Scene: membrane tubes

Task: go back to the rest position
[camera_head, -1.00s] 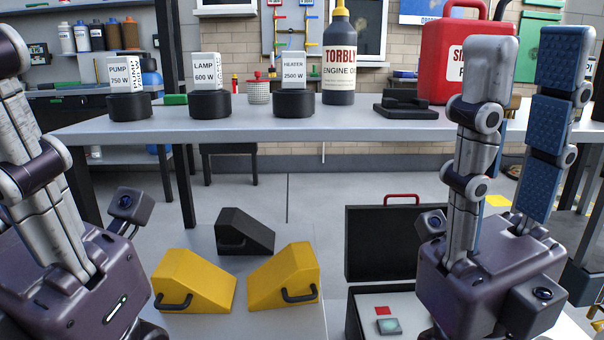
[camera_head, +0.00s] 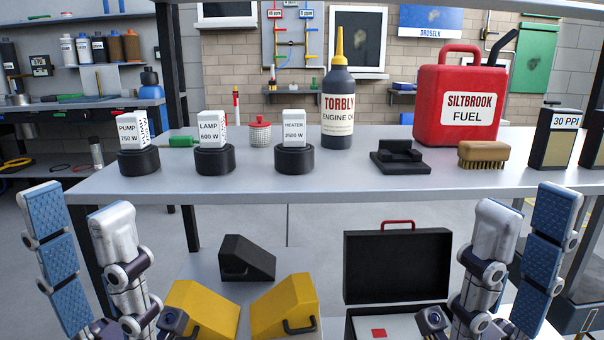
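My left gripper (camera_head: 78,215) is at the lower left, fingers pointing up and spread apart, with nothing between them. My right gripper (camera_head: 527,215) is at the lower right, also upright, open and empty. Both are in front of the near edge of the grey table (camera_head: 330,185) and touch nothing that I can see. The lower parts of both grippers are cut off by the bottom of the picture.
On the table stand pump (camera_head: 130,129), lamp (camera_head: 211,128) and heater (camera_head: 294,128) blocks on black bases, an oil bottle (camera_head: 338,105), a red fuel can (camera_head: 455,105) and a brush (camera_head: 484,154). Yellow wedges (camera_head: 285,303) and an open black case (camera_head: 398,265) lie below.

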